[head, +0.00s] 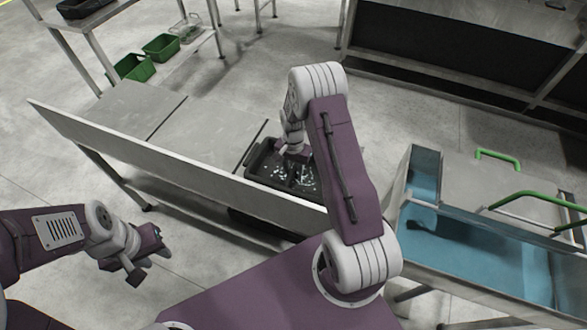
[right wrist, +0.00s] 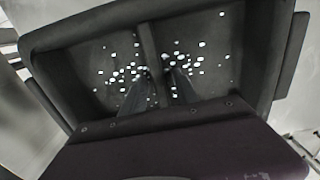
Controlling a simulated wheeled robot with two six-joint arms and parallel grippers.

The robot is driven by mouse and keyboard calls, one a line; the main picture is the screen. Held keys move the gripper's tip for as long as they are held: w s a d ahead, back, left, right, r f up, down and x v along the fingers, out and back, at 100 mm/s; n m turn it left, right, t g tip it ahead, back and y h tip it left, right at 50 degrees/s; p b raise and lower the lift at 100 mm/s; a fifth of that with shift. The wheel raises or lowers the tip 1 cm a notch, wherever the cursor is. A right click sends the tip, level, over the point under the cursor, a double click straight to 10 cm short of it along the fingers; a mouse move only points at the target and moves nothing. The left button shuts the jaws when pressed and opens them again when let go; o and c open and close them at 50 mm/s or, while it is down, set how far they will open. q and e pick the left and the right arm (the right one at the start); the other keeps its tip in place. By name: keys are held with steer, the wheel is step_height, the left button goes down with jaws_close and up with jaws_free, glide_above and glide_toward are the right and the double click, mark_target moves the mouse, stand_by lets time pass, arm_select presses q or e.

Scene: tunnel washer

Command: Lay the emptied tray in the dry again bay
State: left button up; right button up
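A dark two-compartment tray (head: 256,162) is at the right end of the long steel table, under my right arm. Small white specks dot its inside. In the right wrist view the tray (right wrist: 95,35) fills most of the picture, slightly tilted. My right gripper (head: 297,172) reaches down into the tray. In the wrist view its fingers (right wrist: 158,75) are on both sides of the central divider and look closed on it. Whether the tray touches the table is unclear. My left gripper (head: 148,260) is open and empty, in front of the table. No bay label is readable.
Dark seams divide the steel table (head: 130,105), whose left and middle parts are bare. A raised steel edge runs along its near side. A blue water tank (head: 470,255) with green handles stands right. Green bins (head: 160,47) sit at back left.

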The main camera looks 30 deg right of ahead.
mark_target(294, 169)
steer(key=shift+r, duration=0.25)
step_height(294, 169, up, 12)
stand_by(0.6)
